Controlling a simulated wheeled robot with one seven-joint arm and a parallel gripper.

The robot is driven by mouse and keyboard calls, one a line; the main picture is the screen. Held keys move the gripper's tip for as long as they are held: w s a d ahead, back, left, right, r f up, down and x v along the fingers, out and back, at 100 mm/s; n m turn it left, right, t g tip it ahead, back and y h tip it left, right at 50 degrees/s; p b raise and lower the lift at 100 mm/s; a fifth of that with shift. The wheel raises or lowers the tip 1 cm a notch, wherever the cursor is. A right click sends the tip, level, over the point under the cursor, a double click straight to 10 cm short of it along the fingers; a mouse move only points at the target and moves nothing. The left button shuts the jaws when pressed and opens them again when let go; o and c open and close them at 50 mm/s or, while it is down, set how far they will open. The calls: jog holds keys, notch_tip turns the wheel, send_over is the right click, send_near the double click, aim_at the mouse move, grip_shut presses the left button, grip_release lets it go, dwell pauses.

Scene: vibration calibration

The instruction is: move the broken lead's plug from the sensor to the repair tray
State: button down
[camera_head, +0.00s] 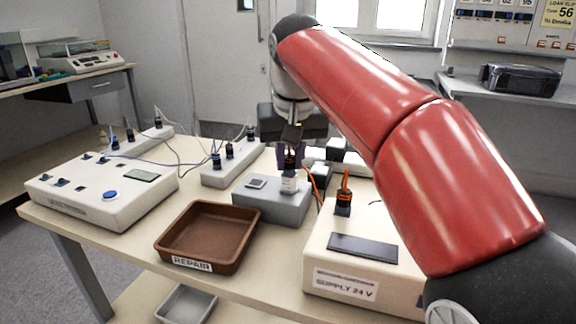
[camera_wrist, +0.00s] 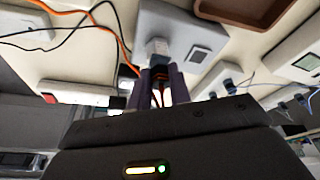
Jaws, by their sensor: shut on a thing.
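My gripper (camera_head: 290,156) is shut on a black plug with an orange band (camera_head: 290,165), just above the sensor (camera_head: 289,184), a pale block on a grey box (camera_head: 262,205). An orange lead (camera_head: 318,190) runs from near the plug to the right. The brown repair tray (camera_head: 172,253), labelled REPAIR, is empty at the front left of the grey box.
A 24 V supply box (camera_head: 335,275) with an orange-banded plug (camera_head: 344,203) stands at the right. A white console (camera_head: 100,192) is at the left. White strips with blue and black plugs (camera_head: 229,150) stand behind the tray. Thin leads cross the table's back.

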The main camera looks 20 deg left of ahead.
jog(key=shift+w+n+g+y+p, duration=0.1)
jog(key=shift+n+g+y+p, duration=0.4)
jog(key=shift+n, duration=1.4)
jog(key=shift+w+d+n+y+p, duration=0.15)
jog(key=shift+n+y+p, duration=0.15)
jog(key=shift+n+p, duration=1.1)
jog(key=shift+n+g+p, duration=0.6)
jog(key=shift+n+p, duration=0.05)
jog(key=shift+n, duration=1.25)
jog(key=shift+n+g, duration=0.3)
jog(key=shift+n, duration=0.5)
jog(key=shift+w+n+g, duration=0.1)
jog(key=shift+n+g, duration=0.2)
jog(key=shift+n, duration=0.7)
jog(key=shift+r, duration=0.85)
